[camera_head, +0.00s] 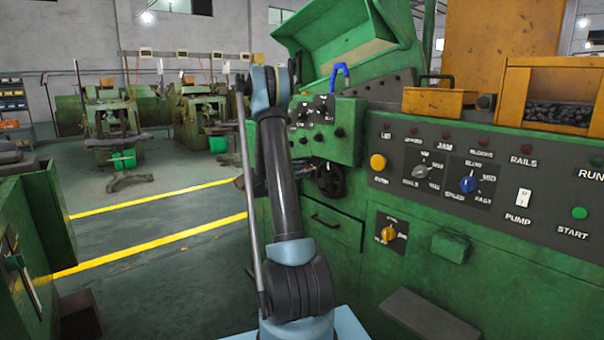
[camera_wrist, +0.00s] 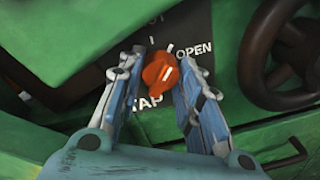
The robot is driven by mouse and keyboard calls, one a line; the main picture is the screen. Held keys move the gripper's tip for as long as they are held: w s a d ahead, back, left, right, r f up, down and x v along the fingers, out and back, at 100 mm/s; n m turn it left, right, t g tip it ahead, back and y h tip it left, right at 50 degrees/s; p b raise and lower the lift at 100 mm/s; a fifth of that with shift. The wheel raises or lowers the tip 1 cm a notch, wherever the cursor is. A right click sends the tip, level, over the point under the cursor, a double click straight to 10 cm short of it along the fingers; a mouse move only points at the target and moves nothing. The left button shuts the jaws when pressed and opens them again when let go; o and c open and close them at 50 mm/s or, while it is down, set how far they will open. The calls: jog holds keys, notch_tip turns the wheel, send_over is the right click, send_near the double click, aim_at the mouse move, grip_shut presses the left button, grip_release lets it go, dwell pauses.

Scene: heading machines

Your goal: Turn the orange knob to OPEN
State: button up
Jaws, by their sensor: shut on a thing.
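The orange knob (camera_wrist: 160,72) sits on a dark plate in the wrist view. The word OPEN is to its upper right, TAP is partly hidden below it, and another label is cut off at the top edge. My gripper (camera_wrist: 164,66) has one finger on each side of the knob and is shut on it. The knob's upper end leans toward the tick beside OPEN; I cannot tell its exact setting. In the head view my arm stands in front, and the knob and gripper are hidden.
A dark handwheel (camera_wrist: 288,55) is close on the right in the wrist view; it also shows in the head view (camera_head: 329,180). A bent black handle (camera_wrist: 284,154) is below it. The green machine's control panel (camera_head: 470,215) fills the right; open floor (camera_head: 160,270) is left.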

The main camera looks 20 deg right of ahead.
jog(key=m, duration=0.8)
jog(key=shift+s+d+m+t, duration=0.1)
jog(key=shift+s+m+t, duration=0.05)
jog(key=shift+m+t, duration=0.25)
dwell(0.5)
jog(key=o, duration=1.1)
jog(key=shift+f, duration=0.1)
jog(key=shift+c, duration=0.2)
